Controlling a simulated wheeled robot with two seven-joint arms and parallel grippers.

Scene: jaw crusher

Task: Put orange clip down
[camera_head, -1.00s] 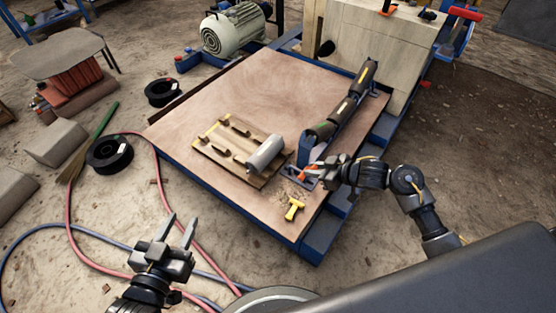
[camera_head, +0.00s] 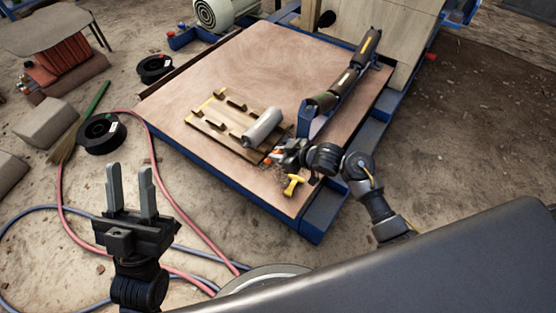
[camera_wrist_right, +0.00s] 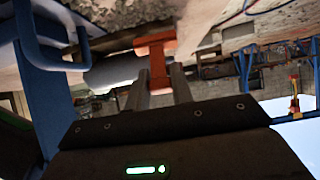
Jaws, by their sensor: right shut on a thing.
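The orange clip (camera_wrist_right: 156,48) is between the finger ends of my right gripper (camera_wrist_right: 160,78) in the right wrist view. In the head view only small orange bits of it show beside my right gripper (camera_head: 278,155), which is shut on it just over the board's near right part. The gripper hides most of the clip; I cannot tell whether it touches the board. My left gripper (camera_head: 130,172) is open and empty, fingers pointing up, over the ground left of the board.
A wooden rack (camera_head: 205,122) and a grey cylinder (camera_head: 263,127) lie close to my right gripper. A yellow clip (camera_head: 292,185) is nearer the board's edge. A row of dark cylinders (camera_head: 345,82) runs along the right. The board's far left part (camera_head: 235,65) is bare.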

